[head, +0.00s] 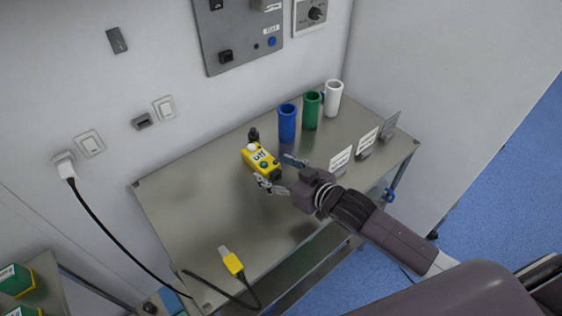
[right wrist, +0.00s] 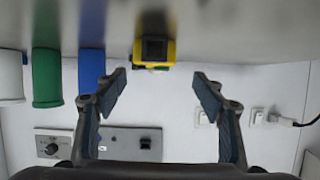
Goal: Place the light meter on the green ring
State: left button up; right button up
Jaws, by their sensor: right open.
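A yellow device with a labelled face and a green button, which looks like the light meter (head: 257,157), lies on the metal table towards the back wall. It also shows in the right wrist view (right wrist: 153,50), ahead of the fingers and roughly between them. My right gripper (head: 276,170) is open and empty, with its fingertips close to the device's near end. In the right wrist view the gripper (right wrist: 160,85) has its fingers wide apart. I cannot make out a flat green ring; a green cylinder (head: 312,111) stands at the back. My left gripper is out of view.
A blue cylinder (head: 287,124) and a white cylinder (head: 333,99) flank the green one. White label cards (head: 341,158) stand along the right side. A yellow plug (head: 233,263) with black cable lies at the front left. The table's left part (head: 190,205) is clear.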

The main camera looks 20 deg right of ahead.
aim_at(266, 161)
jog(key=shift+w+d, duration=0.1)
jog(key=shift+w, duration=0.2)
jog(key=shift+w+f, duration=0.15)
jog(key=shift+w, duration=0.15)
jog(key=shift+p+x, duration=0.3)
jog(key=shift+x, duration=1.35)
jog(key=shift+p+x, duration=0.4)
jog(key=shift+x, duration=1.85)
jog(key=shift+d, duration=0.1)
jog(key=c, duration=1.5)
jog(key=shift+c, duration=0.2)
